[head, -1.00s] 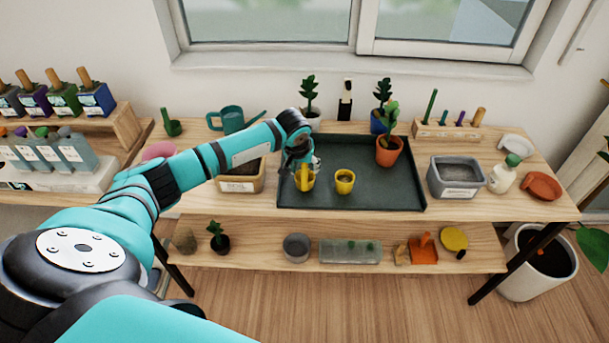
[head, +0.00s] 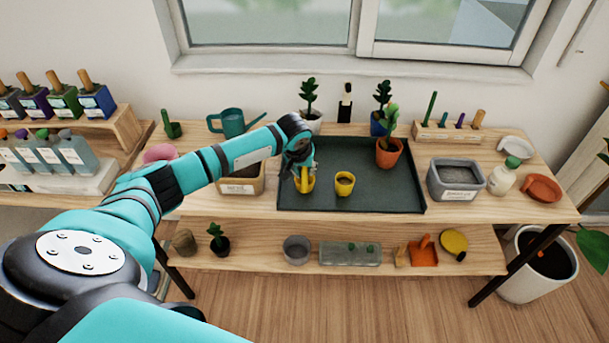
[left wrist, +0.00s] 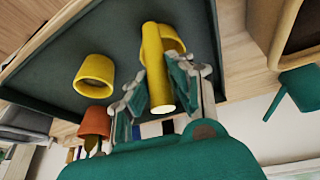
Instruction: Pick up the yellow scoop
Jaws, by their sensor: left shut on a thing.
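The yellow scoop (head: 305,184) is at the left side of the dark tray (head: 370,197). In the left wrist view the yellow scoop (left wrist: 155,60) shows its round handle between the fingers, with its wider bowl partly behind it. My left gripper (head: 303,170) is shut on the scoop's handle; it also shows in the left wrist view (left wrist: 158,95). Whether the scoop touches the tray is hard to tell. My right gripper is in neither view.
A yellow pot (head: 345,184) stands just right of the scoop. A terracotta pot with a plant (head: 389,153) is at the tray's back right. A soil-filled tan box (head: 238,187) stands left of the tray, and a grey bin (head: 455,178) right of it.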

